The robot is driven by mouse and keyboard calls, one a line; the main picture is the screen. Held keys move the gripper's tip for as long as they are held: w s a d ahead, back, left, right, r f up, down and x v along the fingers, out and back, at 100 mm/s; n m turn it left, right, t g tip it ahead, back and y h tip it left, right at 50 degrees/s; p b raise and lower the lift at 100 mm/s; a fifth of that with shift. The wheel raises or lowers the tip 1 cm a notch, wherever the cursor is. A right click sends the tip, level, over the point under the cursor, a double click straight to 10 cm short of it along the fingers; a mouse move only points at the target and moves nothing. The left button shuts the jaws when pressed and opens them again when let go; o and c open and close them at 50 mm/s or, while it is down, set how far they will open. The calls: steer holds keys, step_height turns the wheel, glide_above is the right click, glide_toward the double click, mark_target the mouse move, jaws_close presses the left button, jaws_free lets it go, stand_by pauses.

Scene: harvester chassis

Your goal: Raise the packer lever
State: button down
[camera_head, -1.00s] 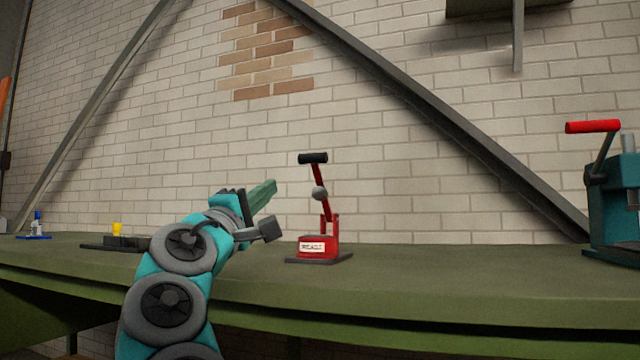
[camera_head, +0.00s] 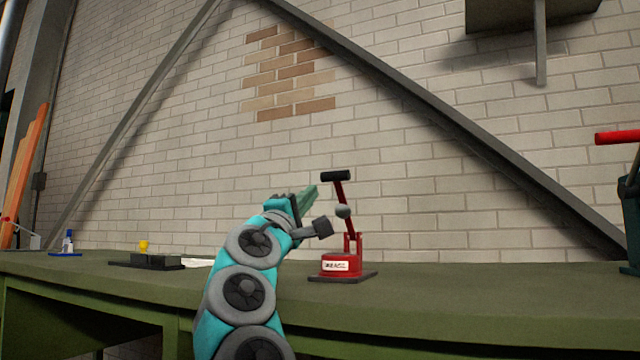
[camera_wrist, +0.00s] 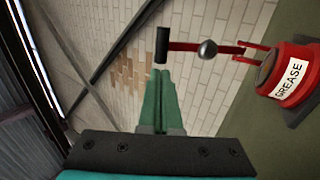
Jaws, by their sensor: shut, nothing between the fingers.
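A red unit with a GREASE label (camera_head: 343,265) stands on the green bench. Its red lever (camera_head: 338,192) has a black grip and a grey ball and stands up, tilted a little to the left. In the wrist view the lever (camera_wrist: 188,46) shows beside the fingertips, with its black grip just beyond them. My gripper (camera_head: 312,190) is shut and empty, its green fingers pointing up and right, left of the lever. In the wrist view the fingers (camera_wrist: 158,75) are together. I cannot tell whether they touch the lever; no contact shows.
A teal machine with a red handle (camera_head: 617,137) is cut off at the right edge. A black block with a yellow knob (camera_head: 143,246) and a small blue item (camera_head: 68,242) are on the left of the bench (camera_head: 480,290). A brick wall stands behind.

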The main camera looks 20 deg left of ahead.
mark_target(325, 178)
steer(key=shift+y, duration=0.3)
steer(key=shift+p+x, duration=1.1)
steer(key=shift+x, duration=2)
